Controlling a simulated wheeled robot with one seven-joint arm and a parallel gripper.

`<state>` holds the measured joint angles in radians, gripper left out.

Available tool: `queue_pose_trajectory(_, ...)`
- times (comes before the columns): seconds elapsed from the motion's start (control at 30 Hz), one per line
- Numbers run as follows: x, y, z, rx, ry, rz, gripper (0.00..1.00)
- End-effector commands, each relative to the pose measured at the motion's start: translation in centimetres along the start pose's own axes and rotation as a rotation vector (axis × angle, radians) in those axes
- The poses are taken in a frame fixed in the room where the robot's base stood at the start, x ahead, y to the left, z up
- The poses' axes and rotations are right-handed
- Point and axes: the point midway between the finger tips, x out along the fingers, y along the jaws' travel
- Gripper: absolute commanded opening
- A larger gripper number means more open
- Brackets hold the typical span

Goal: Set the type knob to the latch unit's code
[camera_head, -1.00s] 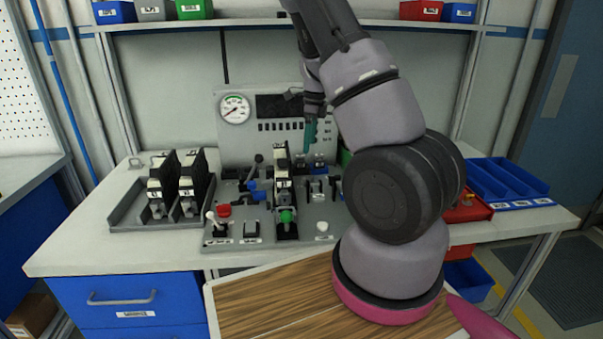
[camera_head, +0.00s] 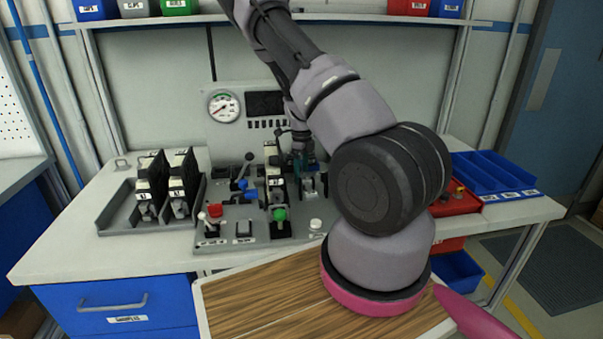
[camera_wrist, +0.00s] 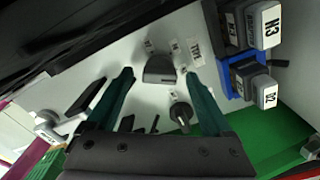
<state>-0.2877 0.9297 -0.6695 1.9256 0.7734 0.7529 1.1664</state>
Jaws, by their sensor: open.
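My gripper (camera_wrist: 160,75) is open, its two teal fingers spread. A grey knob (camera_wrist: 160,68) lies between the fingertips in the wrist view, with small labels beside it; it appears to be the type knob, its setting unclear. A second, round dark knob (camera_wrist: 182,114) sits nearer the right finger. In the head view my gripper (camera_head: 303,163) is low over the right part of the fixture board (camera_head: 215,237), and my arm covers part of that area. A black and white unit (camera_head: 275,178) stands in the board's middle; its code is too small to read.
Units labelled N3 (camera_wrist: 265,25) and Z2 (camera_wrist: 264,91) stand right of the fingers in the wrist view. A tray with two upright units (camera_head: 120,217) stands left. Blue bins (camera_head: 490,175) are right. The bench front left is clear.

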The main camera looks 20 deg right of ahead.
Motion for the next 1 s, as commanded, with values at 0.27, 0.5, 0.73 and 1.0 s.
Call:
queue_pose_trajectory(0.27,0.48,0.0,-0.03,-0.001,0.001,0.0,0.85)
queue_pose_trajectory(0.5,0.45,0.01,-0.03,-0.001,0.0,0.0,0.2)
queue_pose_trajectory(0.73,0.43,0.0,-0.04,-0.008,0.0,0.0,0.0)
queue_pose_trajectory(1.0,0.37,-0.01,0.0,-0.1,-0.001,0.0,0.0)
